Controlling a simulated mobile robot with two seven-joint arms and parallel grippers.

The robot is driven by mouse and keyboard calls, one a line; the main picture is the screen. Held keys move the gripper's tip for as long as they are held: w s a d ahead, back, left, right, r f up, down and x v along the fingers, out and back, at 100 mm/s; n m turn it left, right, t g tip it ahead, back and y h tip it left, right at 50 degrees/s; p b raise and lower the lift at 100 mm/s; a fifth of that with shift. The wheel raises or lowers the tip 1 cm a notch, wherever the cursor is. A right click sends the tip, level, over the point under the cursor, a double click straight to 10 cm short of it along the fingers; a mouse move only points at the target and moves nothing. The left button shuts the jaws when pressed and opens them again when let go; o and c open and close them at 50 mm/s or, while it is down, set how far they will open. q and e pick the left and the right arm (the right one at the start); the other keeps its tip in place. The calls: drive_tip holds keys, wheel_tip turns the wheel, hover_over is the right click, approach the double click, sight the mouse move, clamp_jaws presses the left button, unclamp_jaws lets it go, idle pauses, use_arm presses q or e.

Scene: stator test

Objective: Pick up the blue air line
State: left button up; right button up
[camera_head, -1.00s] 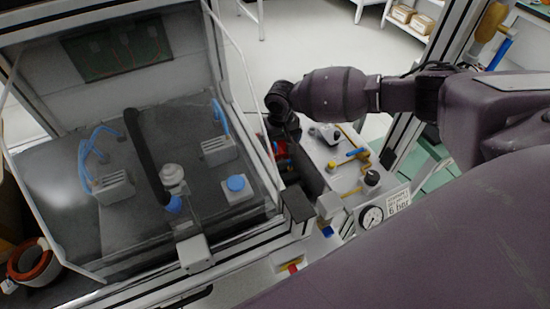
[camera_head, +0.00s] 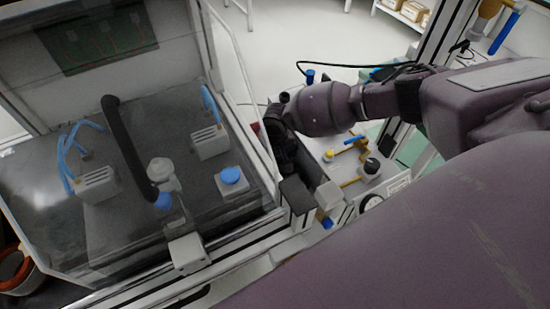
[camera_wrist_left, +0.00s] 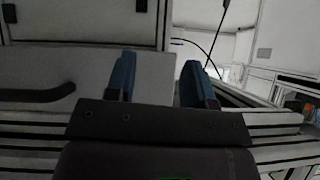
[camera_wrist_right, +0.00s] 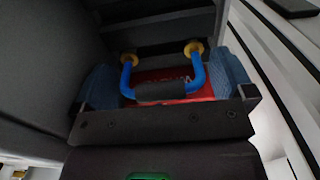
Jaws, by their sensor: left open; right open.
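The blue air line (camera_wrist_right: 195,75) is a U-shaped blue tube with a dark sleeve across its middle and brass fittings at both ends, in front of a red plate in the right wrist view. My right gripper (camera_wrist_right: 163,64) is open, its blue fingers on either side of the line with gaps between. In the head view my right gripper (camera_head: 278,140) points down beside the glazed enclosure, and the line is hidden there. My left gripper (camera_wrist_left: 157,72) is open and empty in the left wrist view, and out of the head view.
The glazed enclosure (camera_head: 140,285) on the left holds other blue hoses (camera_head: 65,160) and grey blocks (camera_head: 97,184). A panel with a yellow-piped valve (camera_head: 350,148), a black knob (camera_head: 371,167) and a gauge (camera_head: 371,203) lies right of my right gripper. Dark walls crowd that gripper.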

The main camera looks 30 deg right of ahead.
drive_tip(key=shift+f, duration=0.15)
drive_tip(key=c, duration=0.8)
drive_tip(key=shift+o, duration=0.2)
